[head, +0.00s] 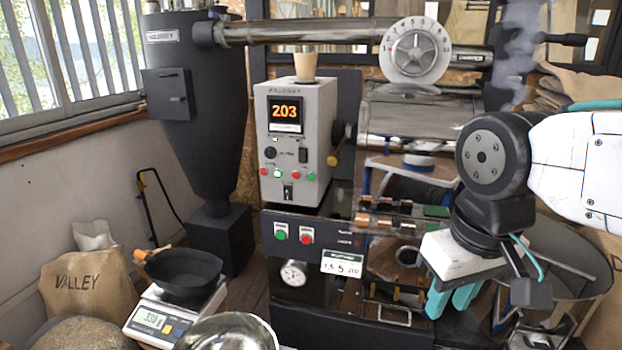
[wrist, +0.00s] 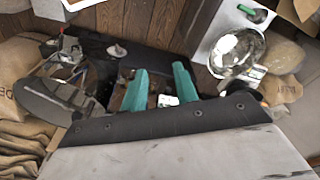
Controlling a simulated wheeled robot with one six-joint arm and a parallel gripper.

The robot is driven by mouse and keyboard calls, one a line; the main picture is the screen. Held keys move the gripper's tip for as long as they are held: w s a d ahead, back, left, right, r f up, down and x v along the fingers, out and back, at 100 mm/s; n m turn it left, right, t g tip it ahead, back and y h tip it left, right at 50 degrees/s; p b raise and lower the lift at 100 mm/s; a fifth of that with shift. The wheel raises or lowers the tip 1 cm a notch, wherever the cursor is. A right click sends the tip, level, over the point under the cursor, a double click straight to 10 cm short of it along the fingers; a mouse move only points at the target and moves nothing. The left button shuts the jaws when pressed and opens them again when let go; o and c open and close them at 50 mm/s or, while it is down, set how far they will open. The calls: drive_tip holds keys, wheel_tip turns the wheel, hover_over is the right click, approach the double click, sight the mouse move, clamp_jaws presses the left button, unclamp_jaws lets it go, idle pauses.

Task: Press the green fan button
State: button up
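A round green button (head: 280,234) sits on the black front panel of the roaster, left of a red button (head: 306,236). Another green button (head: 277,174) is on the light grey control box (head: 311,110), among red ones. The small labels are too blurred to tell which is the fan button. My gripper (head: 452,300) hangs at the right of the roaster front, to the right of the panel buttons and lower, touching neither. Its two teal fingers are apart and empty, also in the wrist view (wrist: 160,88). I cannot make out the green buttons in the wrist view.
A white scale (head: 165,318) with a black pan (head: 182,268) and a metal bowl (head: 228,335) stand at the front left. A dial gauge (head: 293,273) and a paper card (head: 341,263) are below the panel buttons. A round metal cooling tray (head: 570,262) is at the right.

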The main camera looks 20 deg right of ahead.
clamp_jaws()
idle(1.5)
